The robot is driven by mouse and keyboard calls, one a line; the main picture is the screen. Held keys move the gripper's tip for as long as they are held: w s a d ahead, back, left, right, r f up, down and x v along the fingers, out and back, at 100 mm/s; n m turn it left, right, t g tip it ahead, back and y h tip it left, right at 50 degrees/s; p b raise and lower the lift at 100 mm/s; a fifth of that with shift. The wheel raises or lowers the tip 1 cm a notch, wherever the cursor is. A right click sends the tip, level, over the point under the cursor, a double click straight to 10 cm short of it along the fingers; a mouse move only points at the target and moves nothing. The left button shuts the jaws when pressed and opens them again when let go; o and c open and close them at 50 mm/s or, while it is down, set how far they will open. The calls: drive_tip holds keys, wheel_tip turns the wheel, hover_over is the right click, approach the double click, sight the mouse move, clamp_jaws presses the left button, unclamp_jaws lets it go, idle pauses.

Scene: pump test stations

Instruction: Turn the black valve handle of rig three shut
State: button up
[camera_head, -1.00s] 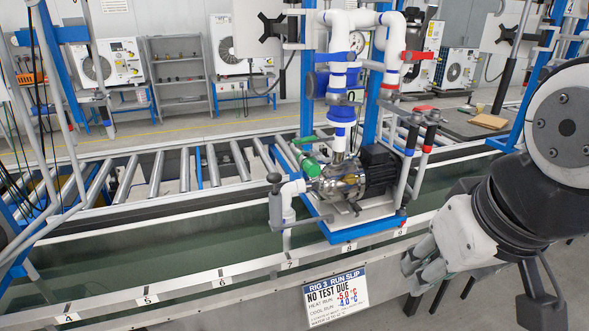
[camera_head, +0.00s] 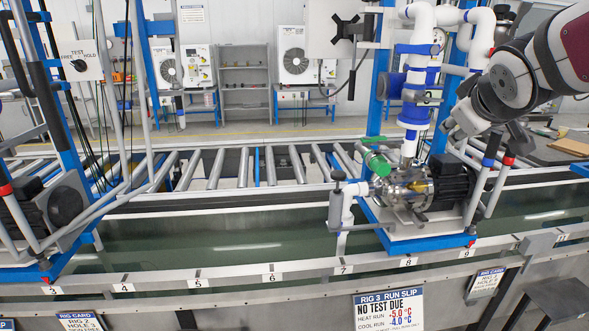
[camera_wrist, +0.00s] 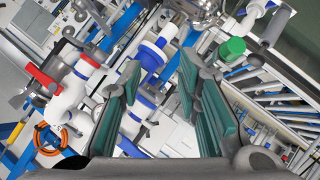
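Rig three is the pump stand above the "RIG 3 RUN SLIP" card (camera_head: 389,309) in the head view. A dark round-topped handle (camera_head: 338,176) stands on its white elbow pipe at lower left; I cannot tell for sure that it is the black valve handle. A green handle (camera_head: 377,163) is beside the steel pump (camera_head: 405,188); it also shows in the wrist view (camera_wrist: 232,48). My gripper (camera_head: 482,130) is raised at the right of the rig's white pipes, apart from the dark handle. In the wrist view my gripper (camera_wrist: 158,88) is open, with nothing between its teal pads.
The slip reads "NO TEST DUE". White pipes with blue bands (camera_head: 415,75) rise near my arm. A red handle (camera_wrist: 45,80) shows in the wrist view. Another rig (camera_head: 45,205) stands at left. The roller conveyor (camera_head: 240,165) between them looks clear.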

drive_tip(key=w+d+f+n+t+y+b, duration=0.2)
drive_tip(key=w+d+f+n+t+b, duration=0.15)
drive_tip(key=w+d+n, duration=0.5)
drive_tip(key=w+d+f+n+t+y+b, duration=0.25)
drive_tip(key=w+d+f+b, duration=0.3)
drive_tip(key=w, duration=0.65)
drive_tip(key=n+g+y+b, duration=0.5)
drive_tip(key=n+y+b, duration=0.2)
drive_tip(key=n+y, duration=0.5)
approach(426, 218)
drive_tip(key=shift+m+y, duration=0.3)
drive_tip(key=shift+y, duration=0.05)
drive_tip(key=x, duration=0.3)
drive_tip(key=b+x, duration=0.1)
drive_tip(key=x, duration=0.3)
drive_tip(key=w+d+f+b+x, duration=0.1)
drive_tip(key=x, duration=0.3)
clamp_jaws()
